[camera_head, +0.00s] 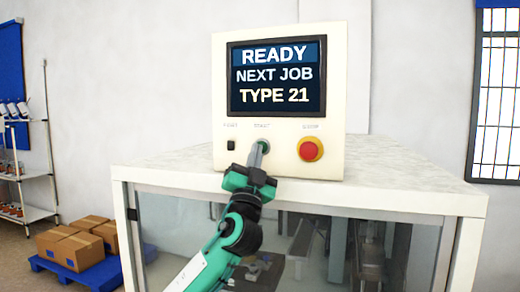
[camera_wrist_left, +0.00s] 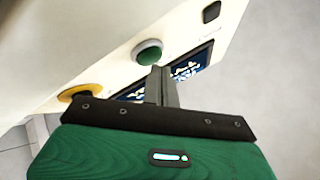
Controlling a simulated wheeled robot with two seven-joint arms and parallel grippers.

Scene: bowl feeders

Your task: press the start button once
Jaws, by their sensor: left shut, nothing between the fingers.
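The green start button (camera_head: 264,145) sits low on the white control panel (camera_head: 279,170), left of the red stop button (camera_head: 310,150). My left gripper (camera_head: 258,147) is shut and empty, with its fingertips right in front of the start button and partly covering it. In the left wrist view the green button (camera_wrist_left: 149,54) in its pale ring shows just beyond the tips of the shut fingers (camera_wrist_left: 160,72). I cannot tell whether the tips touch it. The screen (camera_head: 278,76) reads "READY NEXT JOB TYPE 21". My right gripper is not in view.
A black switch (camera_head: 230,145) is left of the start button. The panel stands on a white-topped cabinet (camera_head: 400,183) with glass sides. The cabinet top right of the panel is clear.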

